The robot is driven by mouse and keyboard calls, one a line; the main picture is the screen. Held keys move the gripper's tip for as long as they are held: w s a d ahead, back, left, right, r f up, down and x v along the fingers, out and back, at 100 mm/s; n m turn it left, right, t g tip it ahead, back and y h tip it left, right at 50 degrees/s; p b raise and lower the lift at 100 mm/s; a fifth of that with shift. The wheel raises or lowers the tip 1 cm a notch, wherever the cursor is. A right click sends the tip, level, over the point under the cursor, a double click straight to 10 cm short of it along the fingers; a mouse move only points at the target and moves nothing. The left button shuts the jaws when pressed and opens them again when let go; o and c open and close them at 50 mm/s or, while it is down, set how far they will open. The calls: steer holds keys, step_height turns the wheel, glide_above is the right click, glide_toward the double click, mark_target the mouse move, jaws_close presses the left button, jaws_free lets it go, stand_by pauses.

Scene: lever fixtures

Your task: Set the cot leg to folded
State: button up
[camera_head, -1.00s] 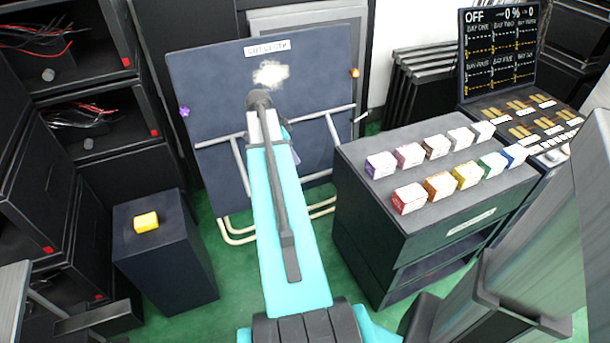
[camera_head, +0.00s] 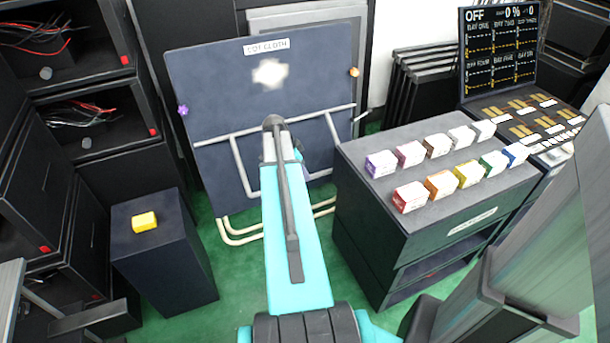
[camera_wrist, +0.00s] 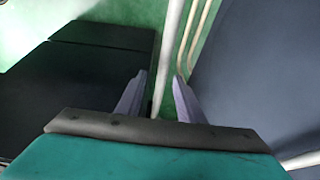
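The cot is a dark blue upright panel (camera_head: 215,90) labelled "COT CLOTH", in the upper middle of the head view. White tubular legs (camera_head: 241,165) stand against its lower half, with a crossbar and curved tubes near the floor. My gripper (camera_wrist: 158,92) is in front of this lower half; my own arm mostly hides it in the head view. In the wrist view its two pale fingers are apart, and a white tube (camera_wrist: 169,45) runs between them. I cannot tell whether either finger touches it.
A black pedestal with a yellow block (camera_head: 144,221) stands left. A dark cabinet (camera_head: 365,225) with several coloured boxes on top stands close on the right. A control panel (camera_head: 500,50) reading "OFF" is behind it. Green floor (camera_head: 235,285) is free between pedestal and cabinet.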

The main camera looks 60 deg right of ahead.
steer(key=shift+x, duration=1.25)
steer(key=c, duration=0.6)
steer(key=shift+s+a, duration=0.1)
jaws_close()
